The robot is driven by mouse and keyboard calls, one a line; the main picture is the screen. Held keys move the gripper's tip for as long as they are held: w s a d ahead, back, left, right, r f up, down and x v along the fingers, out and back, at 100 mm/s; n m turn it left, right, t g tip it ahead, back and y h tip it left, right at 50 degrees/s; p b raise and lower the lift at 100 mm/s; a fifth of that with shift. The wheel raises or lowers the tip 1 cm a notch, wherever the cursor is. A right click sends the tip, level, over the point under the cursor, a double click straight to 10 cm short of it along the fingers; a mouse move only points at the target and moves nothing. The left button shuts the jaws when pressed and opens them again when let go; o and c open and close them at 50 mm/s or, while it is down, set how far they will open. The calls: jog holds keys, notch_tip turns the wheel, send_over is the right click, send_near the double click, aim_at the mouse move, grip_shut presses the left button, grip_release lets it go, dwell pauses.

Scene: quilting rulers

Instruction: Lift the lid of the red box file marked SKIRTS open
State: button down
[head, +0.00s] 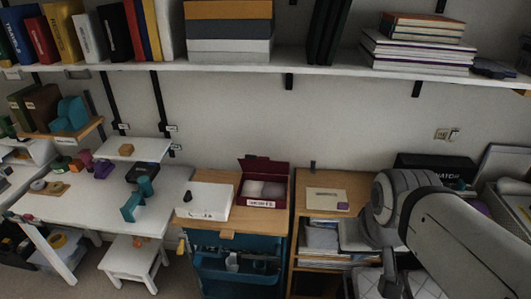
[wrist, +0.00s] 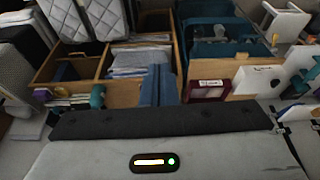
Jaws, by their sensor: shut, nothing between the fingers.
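The red box file (head: 262,204) stands on a wooden top in the middle of the head view, with a pale label on its front too small to read surely. Its lid (head: 265,166) is raised at the back, and pale rounded contents show inside. In the wrist view a dark red box with a white label (wrist: 207,92), apparently the same one, is small and far off beside a white box. My arm fills the right of the head view, well apart from the box file.
A white box (head: 205,201) sits close to the left of the red file. A long shelf (head: 330,67) with books and boxes runs above. A lower wooden unit (head: 320,212) with papers stands to the right. A white table (head: 85,205) is at left.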

jog(key=w+a+f+m+t+y+b, duration=0.1)
jog(key=w+a+f+t+b, duration=0.1)
jog(key=w+f+b, duration=0.4)
jog(key=w+a+f+m+t+b, duration=0.2)
jog(key=w+a+t+b, duration=0.15)
jog(key=w, duration=0.55)
jog(key=m+t+h+b, duration=0.2)
jog(key=m+t+b, duration=1.35)
jog(key=b, duration=1.25)
send_near(264, 160)
jog(key=x, duration=0.5)
jog(key=shift+w+d+b, duration=0.1)
jog(key=shift+w+b, duration=0.2)
jog(key=shift+b, duration=0.05)
jog(key=shift+w+r, duration=0.4)
jog(key=shift+w, duration=0.15)
